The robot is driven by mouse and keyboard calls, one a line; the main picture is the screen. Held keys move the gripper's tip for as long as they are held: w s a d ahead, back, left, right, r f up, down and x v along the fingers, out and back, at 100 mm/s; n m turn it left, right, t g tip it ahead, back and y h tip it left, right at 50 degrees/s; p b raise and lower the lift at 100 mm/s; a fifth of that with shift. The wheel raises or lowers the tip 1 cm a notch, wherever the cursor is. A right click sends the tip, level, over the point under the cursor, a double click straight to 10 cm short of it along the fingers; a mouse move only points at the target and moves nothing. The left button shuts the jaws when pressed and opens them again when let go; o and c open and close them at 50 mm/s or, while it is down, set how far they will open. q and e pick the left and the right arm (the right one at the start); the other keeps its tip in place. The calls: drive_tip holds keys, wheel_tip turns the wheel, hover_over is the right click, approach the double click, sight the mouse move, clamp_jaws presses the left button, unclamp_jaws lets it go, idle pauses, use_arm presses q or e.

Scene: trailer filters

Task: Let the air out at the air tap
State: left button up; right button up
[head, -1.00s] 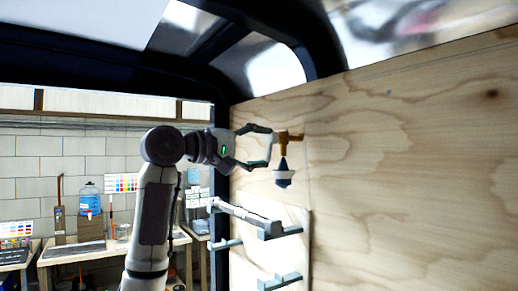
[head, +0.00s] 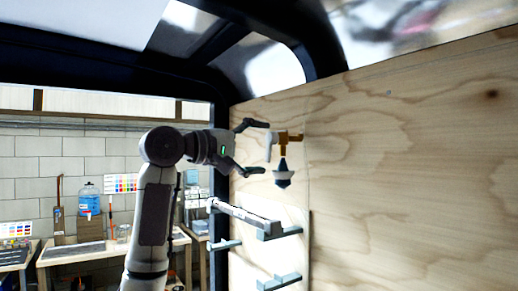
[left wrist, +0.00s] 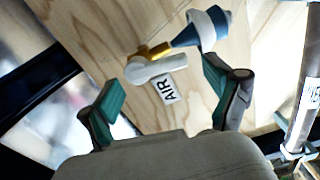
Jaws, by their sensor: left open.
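The air tap is a brass fitting (head: 290,138) on the plywood wall with a pale grey lever (head: 270,147). In the left wrist view the lever (left wrist: 158,67) lies across the middle, beside a white tag reading "AIR" (left wrist: 167,90). A blue and white tapered piece (head: 283,178) hangs under the brass fitting. It also shows at the top of the left wrist view (left wrist: 203,32). My left gripper (head: 264,147) is open, with its fingers apart above and below the lever and nothing clamped. My right gripper is out of view.
The plywood wall (head: 410,170) to the right is clear. A dark frame post (head: 221,180) stands left of the wall, with a workbench (head: 90,252) behind.

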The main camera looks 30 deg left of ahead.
use_arm(q)
drive_tip(key=v, duration=1.2)
idle(0.3)
